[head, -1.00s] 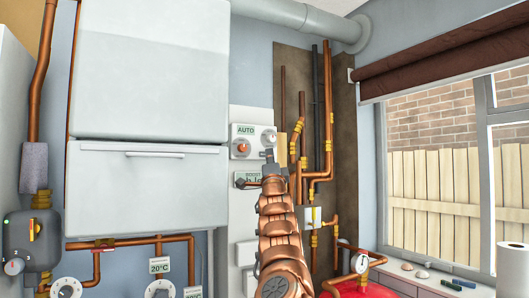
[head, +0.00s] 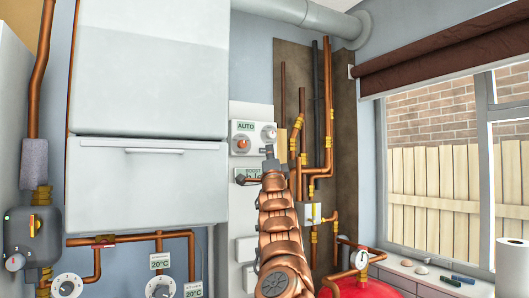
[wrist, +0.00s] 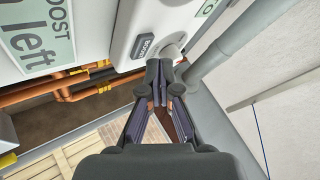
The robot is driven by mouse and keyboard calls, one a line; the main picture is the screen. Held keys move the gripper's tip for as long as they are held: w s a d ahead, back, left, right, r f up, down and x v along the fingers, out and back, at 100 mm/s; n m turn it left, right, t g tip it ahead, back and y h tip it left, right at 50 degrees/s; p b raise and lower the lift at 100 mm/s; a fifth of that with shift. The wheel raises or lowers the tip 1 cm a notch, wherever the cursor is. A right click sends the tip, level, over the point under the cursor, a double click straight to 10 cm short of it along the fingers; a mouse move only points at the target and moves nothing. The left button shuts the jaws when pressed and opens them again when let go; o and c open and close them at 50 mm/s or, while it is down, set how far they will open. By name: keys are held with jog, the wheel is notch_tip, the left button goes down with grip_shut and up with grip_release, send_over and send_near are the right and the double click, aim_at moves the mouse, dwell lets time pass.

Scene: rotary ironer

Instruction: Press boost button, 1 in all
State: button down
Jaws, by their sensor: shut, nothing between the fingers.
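The control panel with the AUTO label (head: 246,126) is on the wall, with an orange-red knob (head: 242,144) at its left and a pale round knob (head: 268,132) at its right. A small dark rectangular button (wrist: 143,46) with unreadable light lettering sits beside the pale knob (wrist: 173,47). My gripper (wrist: 160,70) is shut and empty, its tips just in front of these; contact cannot be told.
Copper pipes (head: 328,110) run up the wall right of the panel. A large white cabinet (head: 147,185) stands left of it. A red vessel with a gauge (head: 362,275) is at lower right. The window (head: 435,170) is further right.

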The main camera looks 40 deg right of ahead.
jog(key=shift+w, duration=0.1)
dwell(0.3)
jog(key=shift+w+d+p, duration=0.15)
jog(key=shift+w+p, duration=0.15)
jog(key=shift+p, duration=0.25)
jog(key=shift+w+d+p, duration=0.1)
jog(key=shift+w+p, duration=0.3)
jog(key=shift+p, duration=0.1)
dwell(0.8)
jog(key=shift+s+f, duration=0.1)
jog(key=shift+s, duration=0.05)
jog(key=b, duration=0.1)
jog(key=s+b, duration=0.1)
jog(key=shift+s+a+b, duration=0.15)
jog(key=shift+a+b, duration=0.1)
jog(key=shift+b, duration=0.1)
dwell(0.5)
